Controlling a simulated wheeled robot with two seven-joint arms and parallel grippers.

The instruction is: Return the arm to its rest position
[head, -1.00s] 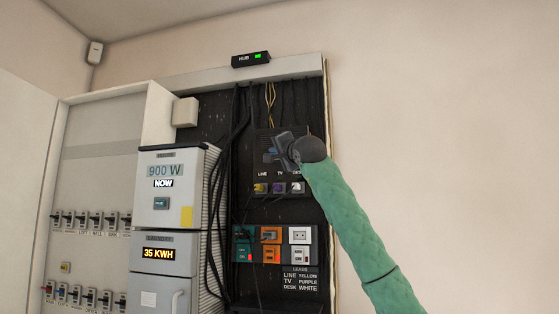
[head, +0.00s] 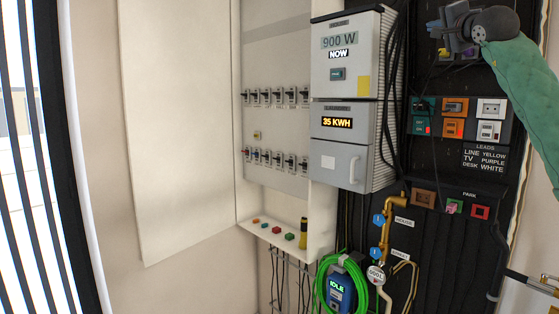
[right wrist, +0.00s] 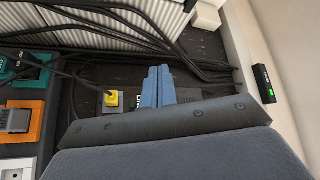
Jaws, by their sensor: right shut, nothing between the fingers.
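My right arm, in a green sleeve, comes in from the right edge of the head view. Its gripper (head: 447,32) is at the top right, in front of the dark board by the row of lead sockets. In the right wrist view the two blue fingers (right wrist: 158,88) are together with nothing between them. They point at the board beside a yellow plug (right wrist: 111,98). The yellow plug also shows just below the gripper in the head view (head: 443,53). The gripper and arm hide part of the socket row. My left gripper is not in view.
A grey meter cabinet (head: 345,148) stands left of the board, with black cables (head: 393,100) hanging beside it. Teal, orange and white outlets (head: 491,108) sit below the gripper. Lower are brass piping (head: 390,225) and a coiled green cable (head: 325,290).

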